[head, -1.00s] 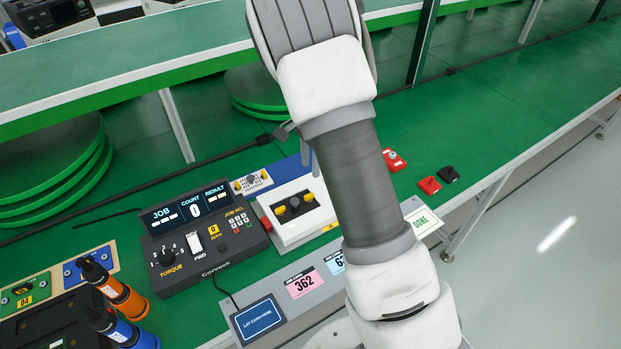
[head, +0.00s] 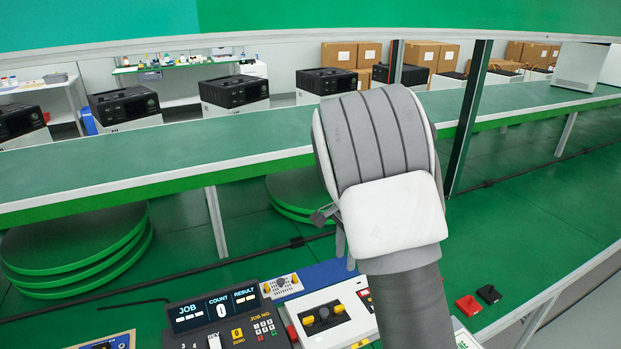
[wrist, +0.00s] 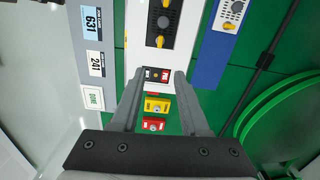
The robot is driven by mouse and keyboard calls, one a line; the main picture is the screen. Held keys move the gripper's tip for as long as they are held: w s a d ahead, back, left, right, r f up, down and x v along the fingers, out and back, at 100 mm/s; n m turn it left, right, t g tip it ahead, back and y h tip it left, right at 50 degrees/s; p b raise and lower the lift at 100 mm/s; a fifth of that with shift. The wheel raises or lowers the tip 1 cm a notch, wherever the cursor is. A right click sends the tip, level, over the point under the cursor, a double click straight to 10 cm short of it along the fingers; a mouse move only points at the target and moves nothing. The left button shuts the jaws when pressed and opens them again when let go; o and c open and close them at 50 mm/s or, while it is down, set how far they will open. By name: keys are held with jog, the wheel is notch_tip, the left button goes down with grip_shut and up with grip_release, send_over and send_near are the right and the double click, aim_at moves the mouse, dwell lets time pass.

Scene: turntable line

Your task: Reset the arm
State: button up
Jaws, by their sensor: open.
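My arm rises from the bottom of the head view and bends over the green bench. My gripper (head: 332,232) is mostly hidden behind the grey and white wrist there; only small dark finger parts show. In the wrist view my gripper (wrist: 157,80) points down with its two grey fingers apart. A yellow block (wrist: 157,106) and a red block (wrist: 153,125) show in the gap between the fingers, with a small black-and-red panel (wrist: 157,74) near the tips. I see nothing gripped.
The control box (head: 215,318) and the white box with yellow-ended knob (head: 328,316) stand below. A red block (head: 468,305) and black block (head: 489,294) lie right. A conveyor (head: 150,168) crosses behind. The DONE card (wrist: 92,97) lies on a grey strip.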

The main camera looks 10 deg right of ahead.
jog(key=s+r+n+t+y, duration=0.1)
jog(key=s+r+n+t, duration=0.3)
jog(key=s+r+n, duration=0.95)
jog(key=s+r+t+h, duration=0.1)
jog(key=s+r, duration=0.3)
jog(key=s, duration=1)
jog(key=shift+t, duration=0.3)
